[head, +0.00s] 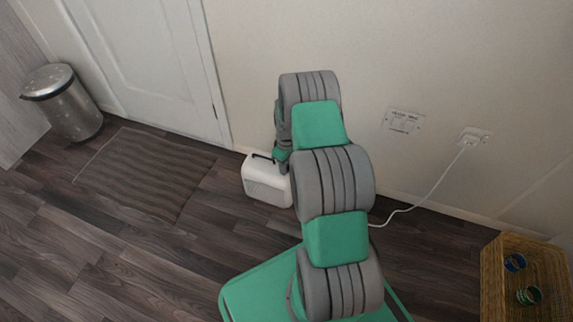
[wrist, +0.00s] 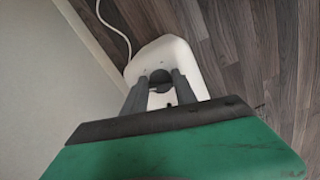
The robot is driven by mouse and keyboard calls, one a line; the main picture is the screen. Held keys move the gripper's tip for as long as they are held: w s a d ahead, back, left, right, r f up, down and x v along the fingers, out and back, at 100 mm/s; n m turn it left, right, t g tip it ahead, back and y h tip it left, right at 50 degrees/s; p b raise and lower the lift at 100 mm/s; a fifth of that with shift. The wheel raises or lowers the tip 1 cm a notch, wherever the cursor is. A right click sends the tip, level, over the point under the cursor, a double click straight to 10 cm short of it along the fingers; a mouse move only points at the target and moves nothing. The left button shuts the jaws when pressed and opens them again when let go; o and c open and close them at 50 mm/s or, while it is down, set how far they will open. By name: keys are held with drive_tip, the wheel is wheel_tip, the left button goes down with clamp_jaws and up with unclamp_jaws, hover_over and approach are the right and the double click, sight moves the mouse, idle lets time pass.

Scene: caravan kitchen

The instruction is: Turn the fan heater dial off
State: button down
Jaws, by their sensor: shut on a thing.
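The white fan heater (head: 267,182) stands on the floor near the wall, partly hidden behind my arm in the head view. It also shows in the wrist view (wrist: 190,62), seen from above. My gripper (wrist: 161,82) reaches down to the heater's top. In the head view my gripper is hidden behind my arm.
A white cord (head: 408,208) runs from the heater's side to a wall socket (head: 474,136). A wicker basket (head: 496,285) stands at the lower right. A metal bin (head: 62,101) and a striped mat (head: 146,172) are at the left. Floor in front of the heater is clear.

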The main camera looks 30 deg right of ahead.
drive_tip(key=shift+n, duration=1.5)
drive_tip(key=c, duration=1)
unclamp_jaws()
wheel_tip(320, 180, up, 8)
drive_tip(key=p, duration=0.3)
drive_tip(key=shift+f, duration=0.1)
